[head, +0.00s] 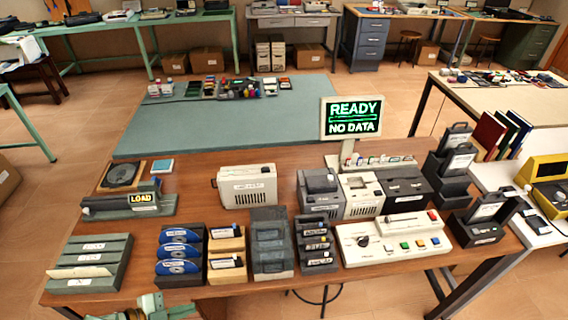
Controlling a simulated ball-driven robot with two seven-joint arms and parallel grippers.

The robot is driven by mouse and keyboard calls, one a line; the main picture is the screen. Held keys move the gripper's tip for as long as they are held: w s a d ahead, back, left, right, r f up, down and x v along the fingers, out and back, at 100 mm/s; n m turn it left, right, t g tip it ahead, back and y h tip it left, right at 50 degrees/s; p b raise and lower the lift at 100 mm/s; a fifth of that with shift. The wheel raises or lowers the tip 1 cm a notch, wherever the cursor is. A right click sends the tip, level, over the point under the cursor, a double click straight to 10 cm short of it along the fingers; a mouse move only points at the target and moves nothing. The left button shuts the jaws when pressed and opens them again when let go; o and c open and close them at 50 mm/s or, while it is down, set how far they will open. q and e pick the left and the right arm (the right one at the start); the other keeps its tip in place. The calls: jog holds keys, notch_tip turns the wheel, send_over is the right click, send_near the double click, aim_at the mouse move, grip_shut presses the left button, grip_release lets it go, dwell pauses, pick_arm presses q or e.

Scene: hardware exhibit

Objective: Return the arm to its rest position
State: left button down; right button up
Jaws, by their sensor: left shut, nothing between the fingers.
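My left gripper (152,306) shows only in part at the bottom edge of the head view, left of centre. It is shut and holds nothing. It is in front of the near edge of the wooden table (330,281), below the grey-green slotted rack (92,262) and the rack of blue discs (180,256). Most of my left arm is cut off by the frame. My right gripper is not in view.
The table is crowded with wooden card boxes (226,255), a dark drawer unit (270,243), a button console (392,238), a cream device (246,187) and a lit READY sign (351,117). A teal mat (225,121) lies behind. Open floor (60,195) is at the left.

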pick_arm(q)
jog(key=a+f+n+y+b, duration=0.35)
jog(key=a+f+y, duration=0.45)
jog(key=f, duration=0.6)
jog(key=s+a+f+n+g+y+b, duration=0.1)
jog(key=s+a+f+n+g+y, duration=0.15)
jog(key=s+f+n, duration=0.5)
jog(key=s+d+f+g+b, duration=0.1)
jog(key=s+d+f, duration=0.3)
jog(key=s, duration=0.3)
jog(key=s+d+f+n+g+h+b, duration=0.1)
jog(key=s+d+f, duration=0.3)
jog(key=s, duration=0.2)
jog(key=s+d+f+g+b, duration=0.1)
jog(key=s+d+f+g, duration=0.1)
jog(key=s+d+f, duration=0.2)
jog(key=s, duration=0.3)
jog(key=shift+s+d+n+b, duration=0.2)
jog(key=shift+s+n+b, duration=0.1)
jog(key=shift+s, duration=0.05)
jog(key=shift+h, duration=0.25)
